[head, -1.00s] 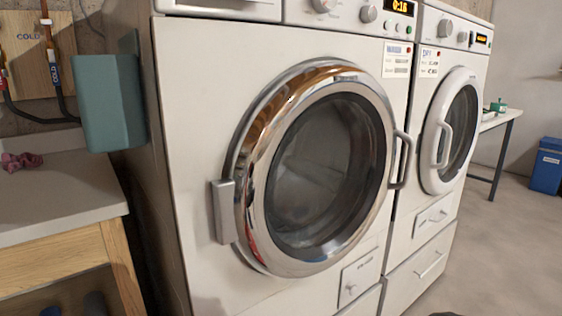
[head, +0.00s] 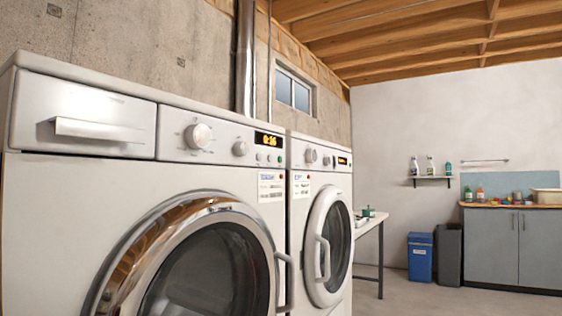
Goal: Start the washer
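The washer (head: 60,190) is the white front-loader at the left of the head view. Its round chrome-rimmed door (head: 130,262) appears shut, with dark glass. Its panel holds a drawer (head: 85,118) at the left, a large dial (head: 198,136), a smaller knob (head: 240,149) and an orange display (head: 269,141) reading 0:16. Small round buttons (head: 264,157) sit below the display; their markings are too small to read. My gripper is not in view.
A white dryer (head: 319,215) stands close against the washer's right side. Beyond it are a table (head: 375,222), a blue bin (head: 420,257), a dark bin (head: 449,254) and a grey cabinet (head: 515,247). Clear floor (head: 440,299) lies at the right.

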